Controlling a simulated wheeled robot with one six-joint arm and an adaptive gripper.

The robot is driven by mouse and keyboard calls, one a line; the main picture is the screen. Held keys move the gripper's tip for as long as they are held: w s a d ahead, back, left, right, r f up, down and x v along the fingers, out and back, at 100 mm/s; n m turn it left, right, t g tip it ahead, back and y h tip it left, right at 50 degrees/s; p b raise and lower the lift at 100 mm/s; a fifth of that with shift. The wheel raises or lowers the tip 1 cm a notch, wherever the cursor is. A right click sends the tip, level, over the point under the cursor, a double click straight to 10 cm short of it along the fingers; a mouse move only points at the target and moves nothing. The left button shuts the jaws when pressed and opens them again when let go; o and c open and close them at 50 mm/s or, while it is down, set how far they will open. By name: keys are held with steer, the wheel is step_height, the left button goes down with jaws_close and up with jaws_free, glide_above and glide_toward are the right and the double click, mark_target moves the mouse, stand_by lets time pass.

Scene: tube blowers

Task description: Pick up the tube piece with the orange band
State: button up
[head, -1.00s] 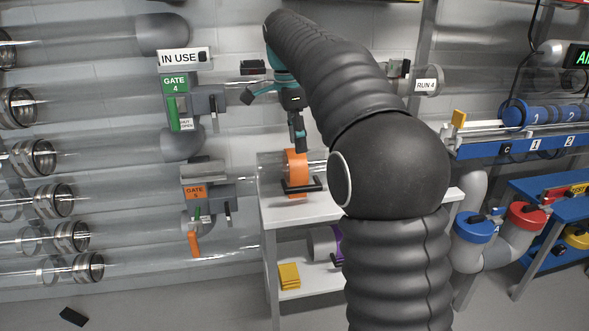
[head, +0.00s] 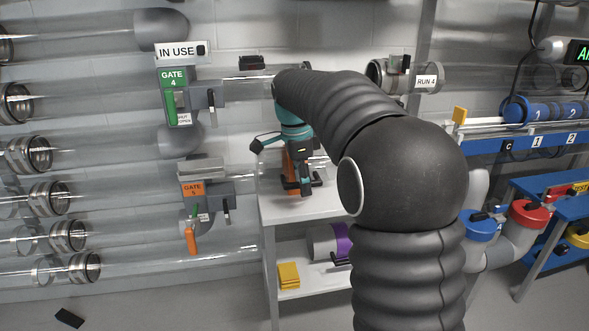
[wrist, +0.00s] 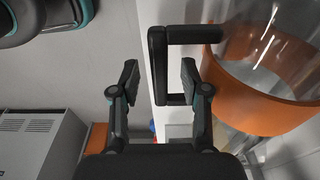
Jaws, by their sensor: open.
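The tube piece with the orange band stands on the white upper shelf; a strip of its orange band (head: 287,163) shows behind my gripper in the head view. In the wrist view the orange band (wrist: 250,98) fills the right side, with clear tube around it. A black handle (wrist: 157,65) sticks out from the band. My gripper (wrist: 160,82) is open and empty, and the handle's long bar appears between its two fingers. I cannot tell how deep the fingers reach. In the head view my gripper (head: 303,178) is right at the handle and hides part of the piece.
A grey tube piece with a purple band (head: 343,239) and a yellow block (head: 288,275) are on the lower shelf. Orange Gate 5 (head: 194,189) and green Gate 4 (head: 174,93) stand left of the shelf. The white shelf top (head: 285,210) is bare at its front.

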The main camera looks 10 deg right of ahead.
steer(key=shift+f, duration=0.35)
steer(key=shift+c, duration=0.3)
jaws_close()
steer(key=shift+r, duration=0.1)
steer(key=shift+r, duration=0.1)
